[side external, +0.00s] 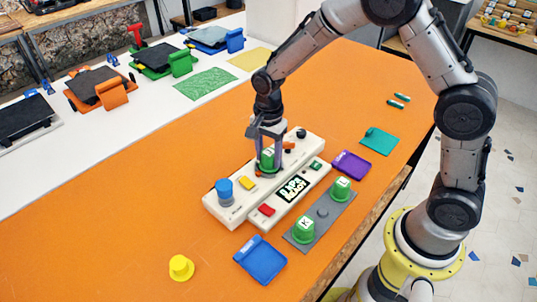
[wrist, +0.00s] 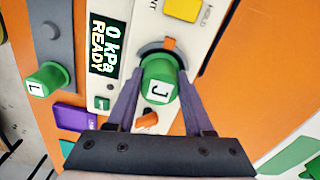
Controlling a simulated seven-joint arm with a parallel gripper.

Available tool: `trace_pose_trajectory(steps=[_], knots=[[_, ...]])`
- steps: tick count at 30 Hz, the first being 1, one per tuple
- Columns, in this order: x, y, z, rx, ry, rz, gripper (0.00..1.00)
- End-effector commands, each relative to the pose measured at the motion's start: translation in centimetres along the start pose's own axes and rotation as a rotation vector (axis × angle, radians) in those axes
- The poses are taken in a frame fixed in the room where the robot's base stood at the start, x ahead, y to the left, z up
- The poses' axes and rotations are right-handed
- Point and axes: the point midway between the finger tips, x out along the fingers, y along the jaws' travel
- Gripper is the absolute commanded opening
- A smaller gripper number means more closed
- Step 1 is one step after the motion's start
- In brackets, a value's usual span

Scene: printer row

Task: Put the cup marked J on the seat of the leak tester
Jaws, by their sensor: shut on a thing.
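The green cup marked J (wrist: 158,82) is upright between the fingers of my gripper (wrist: 160,98), which is shut on it. The side view also shows the cup (side external: 267,160) under my gripper (side external: 268,150), over the cream leak tester (side external: 232,208). In the wrist view the dark ring of the seat (wrist: 152,48) shows just behind the cup, with an orange piece at its edge. The cup hides most of the seat. I cannot tell whether the cup touches it. The tester's display (wrist: 103,45) reads 0 kPa READY.
Green cups K (side external: 304,230) and L (side external: 341,189) stand on a grey strip (side external: 325,222) with an empty spot between them. A blue knob (side external: 224,190) and an orange lever (wrist: 147,120) rise from the tester. Blue (side external: 260,260) and purple (side external: 351,164) trays lie nearby.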

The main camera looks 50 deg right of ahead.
Motion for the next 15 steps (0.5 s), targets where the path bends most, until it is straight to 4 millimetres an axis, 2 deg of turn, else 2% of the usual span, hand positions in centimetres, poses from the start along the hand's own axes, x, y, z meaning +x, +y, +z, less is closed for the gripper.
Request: trace_pose_trajectory(steps=[10,11,15], knots=[[0.31,0.01,0.0,0.0,0.0,0.0,0.0],[0.34,0.0,0.0,0.0,0.0,-0.001,0.54],[0.3,0.0,0.0,0.0,0.0,-0.001,0.79]])
